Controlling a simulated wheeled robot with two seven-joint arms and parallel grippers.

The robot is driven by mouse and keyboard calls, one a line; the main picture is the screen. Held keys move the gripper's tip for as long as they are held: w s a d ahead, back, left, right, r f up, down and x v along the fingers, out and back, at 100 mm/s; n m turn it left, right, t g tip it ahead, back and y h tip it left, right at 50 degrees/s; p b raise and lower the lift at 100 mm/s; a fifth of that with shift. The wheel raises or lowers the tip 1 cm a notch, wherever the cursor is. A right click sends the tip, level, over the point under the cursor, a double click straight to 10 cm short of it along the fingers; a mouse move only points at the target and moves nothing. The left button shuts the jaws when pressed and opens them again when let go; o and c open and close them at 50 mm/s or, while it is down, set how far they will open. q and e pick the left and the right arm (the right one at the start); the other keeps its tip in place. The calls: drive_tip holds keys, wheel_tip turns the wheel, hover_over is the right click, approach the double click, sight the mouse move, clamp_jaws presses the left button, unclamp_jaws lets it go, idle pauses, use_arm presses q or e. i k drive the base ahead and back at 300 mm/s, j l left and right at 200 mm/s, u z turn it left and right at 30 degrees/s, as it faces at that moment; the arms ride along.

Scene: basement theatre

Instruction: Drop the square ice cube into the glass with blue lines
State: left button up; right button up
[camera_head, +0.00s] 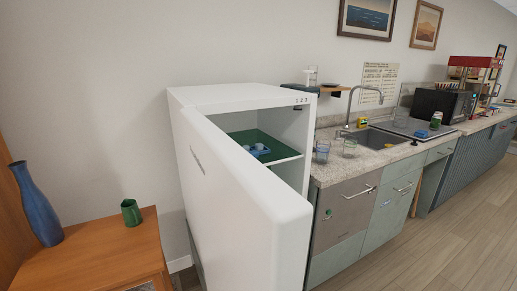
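A white fridge (222,97) stands open, its door (245,195) swung out toward me. On the green shelf (285,149) inside lies a small blue tray (264,151) with pale pieces in it, too small to tell their shapes. Two clear glasses stand upright on the counter just right of the fridge. The left glass (322,151) seems to have bluish lines, and the right glass (350,147) looks greenish. Neither of my grippers is in view.
The counter (335,172) holds a sink (375,138) with a tall faucet and a black microwave (440,104). A wooden cabinet (95,250) with a blue vase (36,205) and green mug (131,212) stands at left. The wood floor at right is clear.

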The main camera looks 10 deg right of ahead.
sight(321, 160)
drive_tip(key=i+l+u, duration=0.15)
drive_tip(key=l+u, duration=0.8)
